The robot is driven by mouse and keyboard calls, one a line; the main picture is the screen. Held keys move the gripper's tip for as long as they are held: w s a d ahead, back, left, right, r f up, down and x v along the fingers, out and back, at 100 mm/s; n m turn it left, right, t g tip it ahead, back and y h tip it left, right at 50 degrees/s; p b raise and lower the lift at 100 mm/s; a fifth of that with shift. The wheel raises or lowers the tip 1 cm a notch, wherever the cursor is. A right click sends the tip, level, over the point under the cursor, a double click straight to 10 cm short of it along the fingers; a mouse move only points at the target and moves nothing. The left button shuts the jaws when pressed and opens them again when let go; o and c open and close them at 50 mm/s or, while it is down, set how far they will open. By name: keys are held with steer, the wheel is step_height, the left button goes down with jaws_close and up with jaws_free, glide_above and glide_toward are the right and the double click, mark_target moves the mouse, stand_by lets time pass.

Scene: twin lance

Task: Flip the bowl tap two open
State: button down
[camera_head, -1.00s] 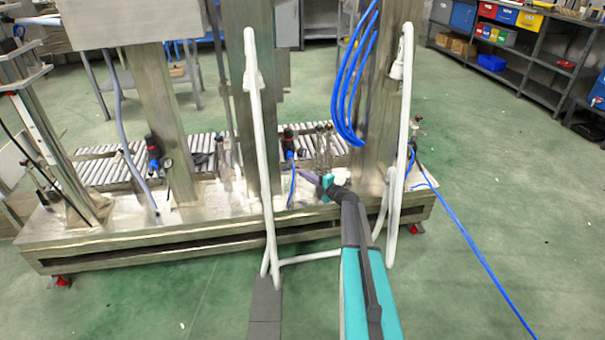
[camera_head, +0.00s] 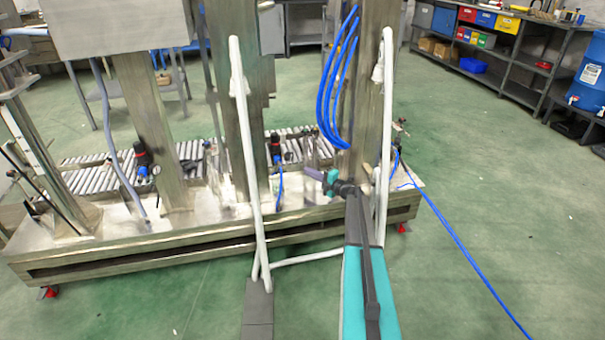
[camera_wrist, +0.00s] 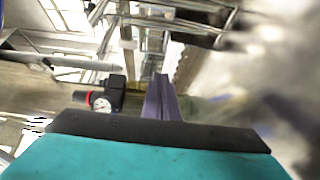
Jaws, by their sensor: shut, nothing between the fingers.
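My gripper (camera_head: 311,173), with purple fingers, is shut and empty. In the head view it is just right of a black regulator with a blue bowl (camera_head: 276,152) on the machine's base; I cannot tell the depth between them. In the wrist view the shut fingers (camera_wrist: 161,85) point away, and a black regulator body with a round gauge and red ring (camera_wrist: 103,101) is to their left. A second regulator with a blue bowl (camera_head: 141,158) stands farther left. No tap under either bowl can be made out, so I cannot tell its position.
A white tube frame (camera_head: 250,150) stands in front of the machine, left of my arm, and another white tube (camera_head: 386,130) rises at its right. Blue hoses (camera_head: 333,90) hang above my gripper. A steel column (camera_head: 232,110) stands left of the nearer regulator.

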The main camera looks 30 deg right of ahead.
steer(key=shift+d+f+b, duration=0.25)
steer(key=shift+d+b, duration=0.05)
steer(key=shift+d, duration=0.75)
